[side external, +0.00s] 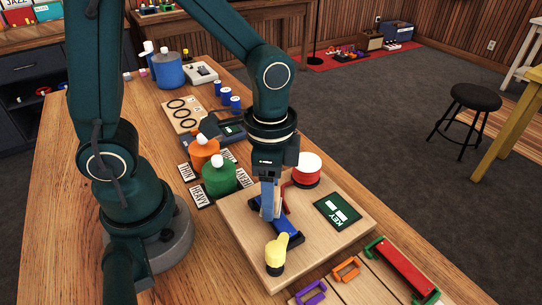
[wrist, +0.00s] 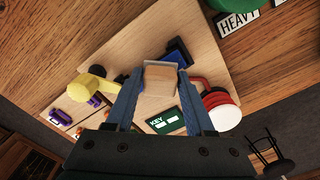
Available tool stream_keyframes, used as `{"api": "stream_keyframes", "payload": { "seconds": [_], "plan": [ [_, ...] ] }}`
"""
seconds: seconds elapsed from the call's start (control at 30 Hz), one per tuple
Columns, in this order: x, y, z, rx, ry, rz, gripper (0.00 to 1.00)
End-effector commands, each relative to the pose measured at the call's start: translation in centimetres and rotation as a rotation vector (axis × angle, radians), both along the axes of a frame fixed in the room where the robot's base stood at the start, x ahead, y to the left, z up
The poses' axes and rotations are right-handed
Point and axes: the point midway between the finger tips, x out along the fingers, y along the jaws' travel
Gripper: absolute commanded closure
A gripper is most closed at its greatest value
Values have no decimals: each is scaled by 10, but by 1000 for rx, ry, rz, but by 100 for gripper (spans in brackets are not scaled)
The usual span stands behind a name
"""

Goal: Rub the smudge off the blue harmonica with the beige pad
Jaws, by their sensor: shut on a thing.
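My gripper (side external: 268,212) points down over the wooden board (side external: 236,213). In the wrist view its two blue-grey fingers (wrist: 160,95) are shut on the beige pad (wrist: 160,80), a small block with a greyish far edge. The blue harmonica (side external: 289,235) lies on the board under the gripper. In the wrist view one end of the harmonica (wrist: 180,50) shows past the pad, which hides its middle. The pad is low over the harmonica; I cannot tell whether they touch. I cannot see the smudge.
On the board, a yellow knobbed object (side external: 275,254) stands near the harmonica, a red-and-white round object (side external: 307,170) behind it, and a green KEY card (side external: 338,210) to the right. Orange (side external: 204,150) and green (side external: 218,176) bottles stand left. Coloured brackets (side external: 346,268) lie in front.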

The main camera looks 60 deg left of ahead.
Motion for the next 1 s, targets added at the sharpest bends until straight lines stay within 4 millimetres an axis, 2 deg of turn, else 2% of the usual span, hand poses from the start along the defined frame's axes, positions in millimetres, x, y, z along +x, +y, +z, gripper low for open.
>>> {"api": "stream_keyframes", "payload": {
  "seconds": [0.37,0.47,1.0],
  "plan": [
    [0,-33,2,-1,-2,-2,91],
    [1,-32,20,-5,-10,1,91],
    [0,-32,68,-1,-3,1,91]
  ]
}}
